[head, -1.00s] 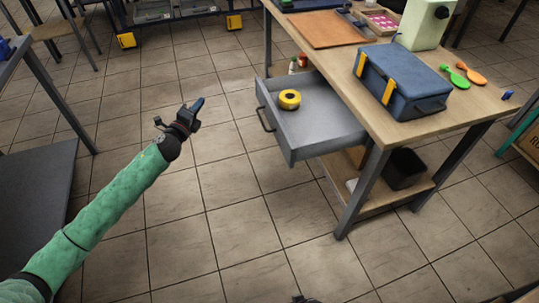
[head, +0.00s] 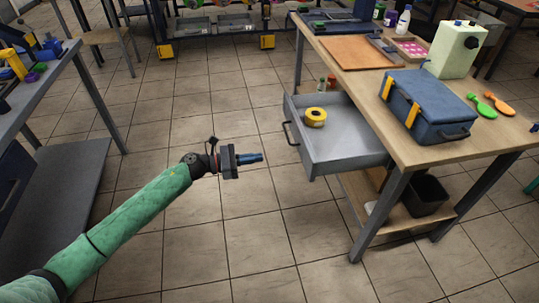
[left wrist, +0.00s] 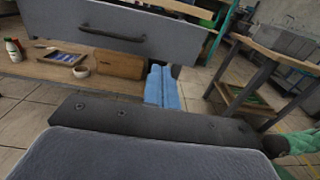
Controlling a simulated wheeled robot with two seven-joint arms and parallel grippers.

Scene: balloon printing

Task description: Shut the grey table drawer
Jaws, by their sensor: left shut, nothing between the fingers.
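The grey table drawer (head: 345,150) is pulled well out of the wooden table (head: 440,148) on its left side. Its dark bar handle (head: 290,134) is on the front panel, and a yellow tape roll (head: 316,117) lies inside. My left gripper (head: 259,158) is shut and empty, pointing right toward the drawer front, with a gap between them. In the left wrist view the shut blue fingers (left wrist: 162,88) show below and to the right of the drawer handle (left wrist: 113,34); the drawer front (left wrist: 165,35) spans the top. My right gripper is not in view.
A blue toolbox (head: 428,105) with yellow latches stands on the table above the drawer. A lower shelf (head: 400,218) holds a black bin (head: 426,194). Another table (head: 45,75) stands at the left. The floor before the drawer is clear.

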